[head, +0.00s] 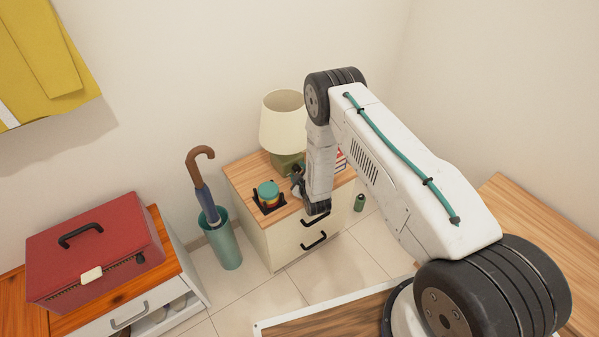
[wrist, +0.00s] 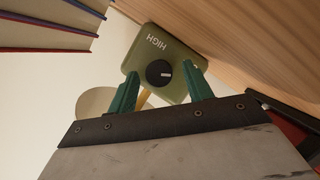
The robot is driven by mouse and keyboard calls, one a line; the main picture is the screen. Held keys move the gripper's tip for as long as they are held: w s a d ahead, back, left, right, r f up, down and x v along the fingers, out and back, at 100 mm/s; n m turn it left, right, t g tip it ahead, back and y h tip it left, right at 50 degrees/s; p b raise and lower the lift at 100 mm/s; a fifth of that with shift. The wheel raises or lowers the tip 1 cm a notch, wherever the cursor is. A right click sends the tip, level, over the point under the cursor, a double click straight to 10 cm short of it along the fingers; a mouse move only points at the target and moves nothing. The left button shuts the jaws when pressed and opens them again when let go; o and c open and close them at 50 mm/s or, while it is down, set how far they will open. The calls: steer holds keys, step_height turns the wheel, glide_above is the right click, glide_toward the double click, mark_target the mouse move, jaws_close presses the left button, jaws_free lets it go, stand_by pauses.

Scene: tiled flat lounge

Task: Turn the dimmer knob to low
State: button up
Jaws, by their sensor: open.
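The dimmer knob (wrist: 157,73) is a round black knob with a short white mark on its right side in the wrist view. It sits on the green lamp base (wrist: 178,88), which carries the word HIGH, seen upside down above the knob. No LOW label shows. In the head view the lamp base (head: 285,164) stands under a cream shade (head: 284,122) on a small cabinet. My gripper (wrist: 162,73) is open, its two green fingers on either side of the knob in the picture; I cannot tell whether they touch it. In the head view my arm hides the knob.
The cabinet (head: 262,218) also holds a teal-topped jar (head: 268,190) on a dark tray and books (head: 341,160), close to my arm. An umbrella stand (head: 225,243) is left of it. A red toolbox (head: 95,245) sits farther left. A small bottle (head: 359,203) stands on the floor.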

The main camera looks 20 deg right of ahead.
steer(key=shift+w+f, duration=0.1)
steer(key=shift+w, duration=0.15)
steer(key=shift+d, duration=0.15)
steer(key=c, duration=1)
steer(key=shift+m, duration=0.3)
steer(key=m+g+y, duration=0.1)
steer(key=m+y, duration=0.1)
steer(key=m, duration=0.1)
steer(key=shift+d, duration=0.1)
steer(key=m+g+y, duration=0.1)
steer(key=m+y, duration=0.1)
steer(key=m, duration=0.2)
steer(key=shift+w+d+y, duration=0.1)
steer(key=shift+y, duration=0.3)
steer(key=shift+m, duration=0.3)
